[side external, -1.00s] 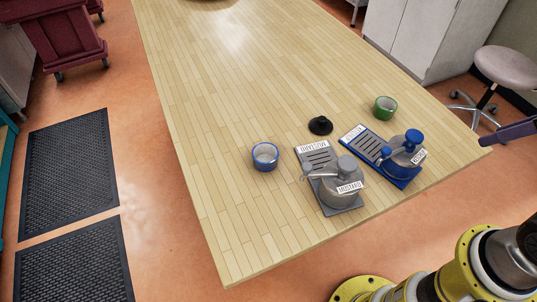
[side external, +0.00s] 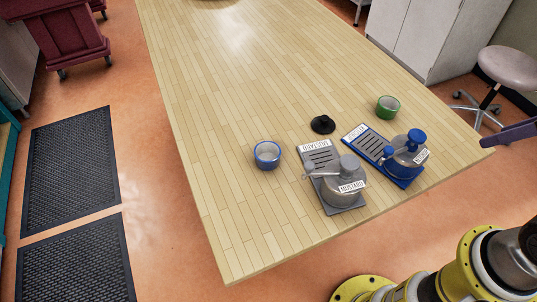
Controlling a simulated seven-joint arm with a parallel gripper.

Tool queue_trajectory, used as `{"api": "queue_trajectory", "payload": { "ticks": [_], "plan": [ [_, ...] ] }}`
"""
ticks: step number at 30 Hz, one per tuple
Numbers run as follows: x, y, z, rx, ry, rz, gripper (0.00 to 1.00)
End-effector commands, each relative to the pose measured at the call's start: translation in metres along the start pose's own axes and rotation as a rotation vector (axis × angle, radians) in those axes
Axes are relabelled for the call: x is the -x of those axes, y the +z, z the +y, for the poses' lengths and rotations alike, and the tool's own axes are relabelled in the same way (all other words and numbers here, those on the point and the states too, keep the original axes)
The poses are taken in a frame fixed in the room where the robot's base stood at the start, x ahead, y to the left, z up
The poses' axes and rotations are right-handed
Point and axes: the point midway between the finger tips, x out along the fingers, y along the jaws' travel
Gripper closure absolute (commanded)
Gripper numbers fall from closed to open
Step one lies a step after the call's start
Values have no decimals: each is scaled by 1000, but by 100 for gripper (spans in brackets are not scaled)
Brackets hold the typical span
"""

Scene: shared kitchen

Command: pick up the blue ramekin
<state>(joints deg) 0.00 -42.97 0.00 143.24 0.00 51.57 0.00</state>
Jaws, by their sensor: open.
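The blue ramekin (side external: 267,155) stands upright on the wooden table, left of the grey mustard tray and apart from it. It has a blue outside and a pale inside, and nothing covers it. My gripper is outside the picture; only yellow and grey links of my arm (side external: 470,265) show at the lower right, beyond the table's near edge.
A grey mustard tray (side external: 316,160) holds a lidded metal pot (side external: 340,186). A blue tray (side external: 372,143) holds another pot (side external: 408,157). A black knobbed lid (side external: 323,124) and a green ramekin (side external: 388,107) stand behind them. The table (side external: 225,110) is clear left of and behind the blue ramekin.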

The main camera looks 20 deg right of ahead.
Motion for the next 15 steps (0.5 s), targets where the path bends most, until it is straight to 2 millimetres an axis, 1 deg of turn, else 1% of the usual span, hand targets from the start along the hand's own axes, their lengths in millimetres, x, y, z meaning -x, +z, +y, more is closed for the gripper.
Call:
{"api": "queue_trajectory", "payload": {
  "ticks": [1,5,6,12,15],
  "plan": [
    [0,0,0,0,0,0,27],
    [0,0,0,0,0,0,3],
    [0,0,0,0,0,0,0],
    [0,0,0,1,0,0,0],
    [0,1,0,31,0,-3,0]
  ]
}}
